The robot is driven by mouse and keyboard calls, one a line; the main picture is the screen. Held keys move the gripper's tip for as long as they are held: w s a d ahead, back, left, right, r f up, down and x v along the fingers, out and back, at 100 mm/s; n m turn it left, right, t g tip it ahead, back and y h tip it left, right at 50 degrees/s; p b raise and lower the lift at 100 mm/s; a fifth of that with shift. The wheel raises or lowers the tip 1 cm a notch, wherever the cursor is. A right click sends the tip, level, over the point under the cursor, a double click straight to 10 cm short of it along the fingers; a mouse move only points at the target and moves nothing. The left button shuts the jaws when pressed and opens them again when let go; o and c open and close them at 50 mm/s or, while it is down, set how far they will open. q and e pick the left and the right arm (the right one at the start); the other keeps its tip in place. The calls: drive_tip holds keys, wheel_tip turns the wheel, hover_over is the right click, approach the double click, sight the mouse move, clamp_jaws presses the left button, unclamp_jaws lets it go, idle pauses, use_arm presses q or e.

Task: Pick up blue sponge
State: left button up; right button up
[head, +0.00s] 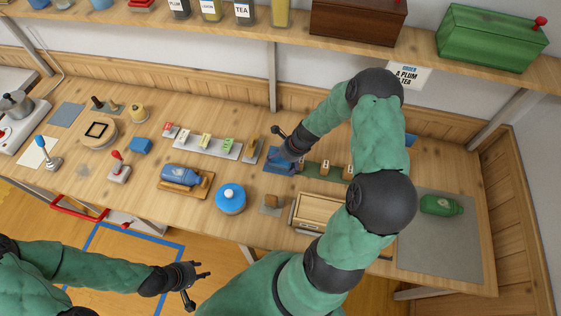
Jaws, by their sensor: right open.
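A small blue block that looks like the sponge (141,146) lies flat on the wooden counter, left of the middle. It is uncovered, and no gripper touches it. My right gripper (283,157) is open, farther right on the counter, over a dark blue patch (270,168). The arm partly hides that patch, and I cannot tell whether the fingers touch it. My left gripper (205,270) is in front of the counter, over the floor. Its fingertips look slightly apart, with nothing between them.
Near the block are a red-knobbed lever (117,168), a round wooden stand (98,131) and a blue bottle (180,173) on a wooden board. A shelf (190,24) with jars runs above. A green jar (441,205) lies on a grey mat.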

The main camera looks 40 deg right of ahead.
sight(277, 160)
drive_tip(key=c, duration=1)
drive_tip(key=shift+r+p, duration=0.35)
drive_tip(key=shift+r, duration=0.3)
wheel_tip(277, 160, up, 2)
drive_tip(key=shift+a+r+p, duration=0.1)
drive_tip(key=shift+r+p, duration=0.15)
drive_tip(key=shift+p, duration=0.3)
drive_tip(key=s+a+r+p, duration=0.1)
drive_tip(key=s+a+r, duration=0.1)
drive_tip(key=a+r, duration=0.1)
drive_tip(key=s+a+r+p, duration=0.1)
drive_tip(key=s+a+r, duration=0.1)
drive_tip(key=a, duration=0.3)
drive_tip(key=s+a+r+p, duration=0.2)
drive_tip(key=s+a+r, duration=0.1)
drive_tip(key=a+r, duration=0.1)
drive_tip(key=shift+s+r, duration=0.1)
